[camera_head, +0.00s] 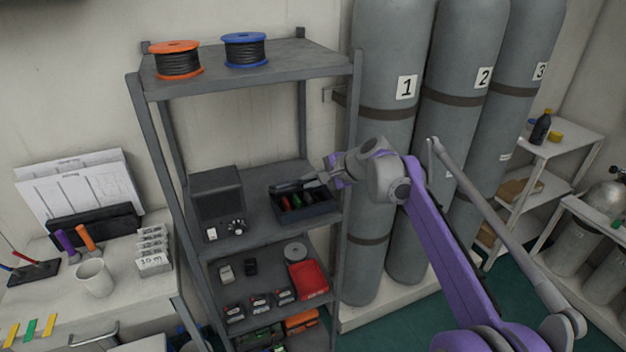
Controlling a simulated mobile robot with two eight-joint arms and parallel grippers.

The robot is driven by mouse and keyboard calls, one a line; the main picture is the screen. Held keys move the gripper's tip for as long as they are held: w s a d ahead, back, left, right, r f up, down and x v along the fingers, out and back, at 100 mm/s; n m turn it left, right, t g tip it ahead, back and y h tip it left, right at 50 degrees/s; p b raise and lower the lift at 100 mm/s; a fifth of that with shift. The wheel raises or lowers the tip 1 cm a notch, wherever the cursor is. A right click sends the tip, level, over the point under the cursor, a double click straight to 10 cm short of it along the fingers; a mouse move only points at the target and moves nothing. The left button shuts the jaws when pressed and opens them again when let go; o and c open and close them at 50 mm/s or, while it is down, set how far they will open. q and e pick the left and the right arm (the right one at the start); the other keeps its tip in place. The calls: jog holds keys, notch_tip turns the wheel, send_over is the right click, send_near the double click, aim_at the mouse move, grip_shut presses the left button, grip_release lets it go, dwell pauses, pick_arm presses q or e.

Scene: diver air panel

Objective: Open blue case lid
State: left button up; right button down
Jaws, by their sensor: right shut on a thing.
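The dark blue case (307,215) stands on the middle shelf of the grey rack, at its right end. Its top is open toward me, and red, green and dark items show inside. Its lid (287,187) shows as a dark strip raised along the back edge, partly hidden by my gripper. My right gripper (312,182) reaches in from the right, above the back of the case, and is shut on what looks like the lid's edge. The exact contact is too small to see clearly. My left gripper is not in view.
A dark box-shaped unit (216,195) stands left of the case. The rack's right post (346,150) and grey cylinders (384,60) stand close to my right arm. Cable spools (178,60) sit on the top shelf. A red case (307,278) lies on the shelf below.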

jog(key=shift+w+r, duration=0.2)
jog(key=shift+r, duration=0.05)
dwell(0.3)
jog(key=c, duration=0.9)
grip_release()
jog(key=shift+a, duration=0.1)
jog(key=shift+c, duration=0.2)
jog(key=v, duration=1)
jog(key=shift+s+d+r, duration=0.2)
jog(key=shift+s+r, duration=0.05)
